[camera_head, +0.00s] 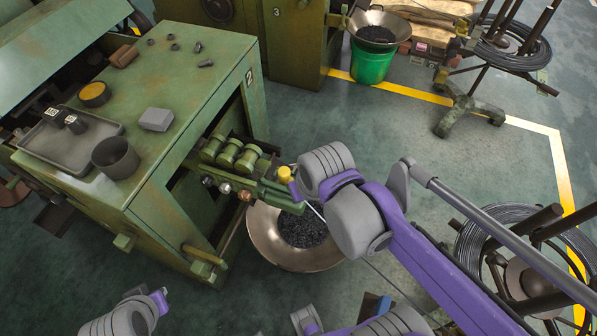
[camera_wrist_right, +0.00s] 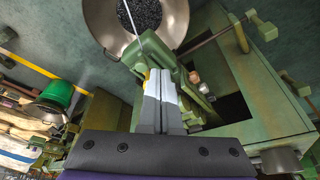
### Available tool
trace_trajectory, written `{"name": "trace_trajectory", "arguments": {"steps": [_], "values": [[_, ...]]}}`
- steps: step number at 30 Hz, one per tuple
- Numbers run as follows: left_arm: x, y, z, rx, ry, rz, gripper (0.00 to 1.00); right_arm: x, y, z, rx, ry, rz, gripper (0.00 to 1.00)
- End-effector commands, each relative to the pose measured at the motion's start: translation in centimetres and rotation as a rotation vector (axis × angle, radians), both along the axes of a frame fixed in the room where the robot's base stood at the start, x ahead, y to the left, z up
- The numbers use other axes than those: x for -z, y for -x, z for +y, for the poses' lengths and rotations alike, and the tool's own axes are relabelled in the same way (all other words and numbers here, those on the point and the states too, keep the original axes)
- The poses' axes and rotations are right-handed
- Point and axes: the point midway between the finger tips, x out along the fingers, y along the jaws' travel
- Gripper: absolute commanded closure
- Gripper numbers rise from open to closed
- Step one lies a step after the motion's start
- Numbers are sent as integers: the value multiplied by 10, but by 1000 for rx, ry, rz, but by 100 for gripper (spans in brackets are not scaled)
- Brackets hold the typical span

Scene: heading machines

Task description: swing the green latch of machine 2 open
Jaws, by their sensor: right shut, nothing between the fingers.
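Machine 2 (camera_head: 215,105) is the green cabinet at the left, with a "2" on its top corner. A green mechanism with rollers (camera_head: 230,152) juts from its side, and a green bar (camera_head: 283,200) with a yellow knob (camera_head: 285,174) is at its outer end. I cannot tell for sure which part is the latch. My right gripper (camera_head: 294,188) is at this outer end, largely hidden by its own wrist. In the right wrist view its fingers (camera_wrist_right: 161,78) are shut and empty, close against a green part (camera_wrist_right: 150,50); contact is unclear. My left gripper's fingers do not show.
A wide bowl of dark pieces (camera_head: 262,240) stands below the mechanism. A tray (camera_head: 45,150), a cup (camera_head: 115,158) and a grey block (camera_head: 157,119) sit on machine 2. A green bucket (camera_head: 371,62) and wire coils (camera_head: 510,45) stand beyond. Open floor (camera_head: 400,135) lies between.

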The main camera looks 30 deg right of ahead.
Motion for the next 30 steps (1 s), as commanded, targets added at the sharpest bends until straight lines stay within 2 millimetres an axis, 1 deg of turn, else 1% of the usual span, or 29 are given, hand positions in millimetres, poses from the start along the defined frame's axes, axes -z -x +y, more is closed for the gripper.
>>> {"name": "trace_trajectory", "arguments": {"steps": [1,6,9,12,15,18,21,30], "values": [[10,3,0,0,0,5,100,-5,-19,-6,28,-8,49,100],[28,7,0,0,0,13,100,-21,-77,-26,124,-42,224,100],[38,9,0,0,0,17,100,-23,-108,-40,179,-63,323,100],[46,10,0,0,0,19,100,-21,-134,-53,227,-81,411,100],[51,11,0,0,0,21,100,-17,-152,-65,263,-96,480,100],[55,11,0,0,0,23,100,-14,-164,-73,289,-105,528,100],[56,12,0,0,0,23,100,-11,-169,-77,302,-111,555,100],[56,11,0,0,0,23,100,-11,-171,-78,307,-114,564,100]]}}
